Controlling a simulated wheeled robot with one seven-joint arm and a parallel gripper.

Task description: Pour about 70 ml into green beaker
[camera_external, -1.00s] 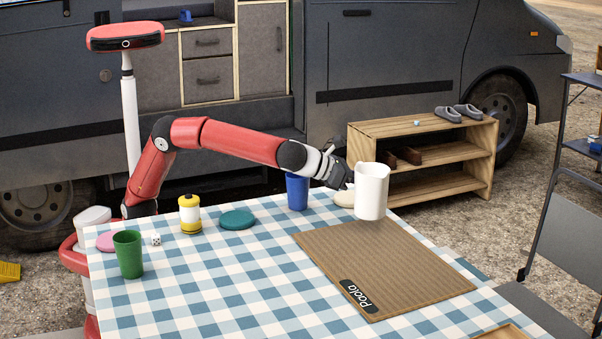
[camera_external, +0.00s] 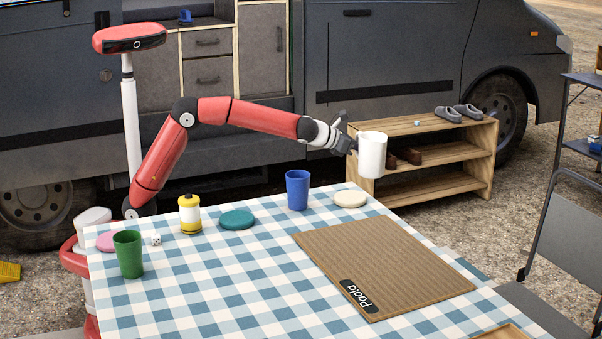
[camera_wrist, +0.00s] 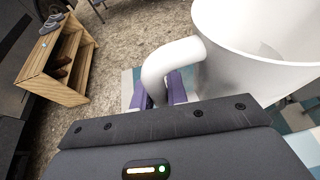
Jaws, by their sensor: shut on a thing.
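My gripper (camera_external: 349,143) is raised beyond the table's far right side, far from the green beaker. It is shut on the handle of a white jug (camera_external: 372,155), held upright in the air above the table's level. In the wrist view the white jug (camera_wrist: 262,50) fills the upper right, with its curved handle between the purple finger pads of my gripper (camera_wrist: 165,90). Only part of the jug's inside shows there, and no liquid level can be made out.
A brown mat (camera_external: 390,262) lies at right. A wooden shelf (camera_external: 430,130) stands behind.

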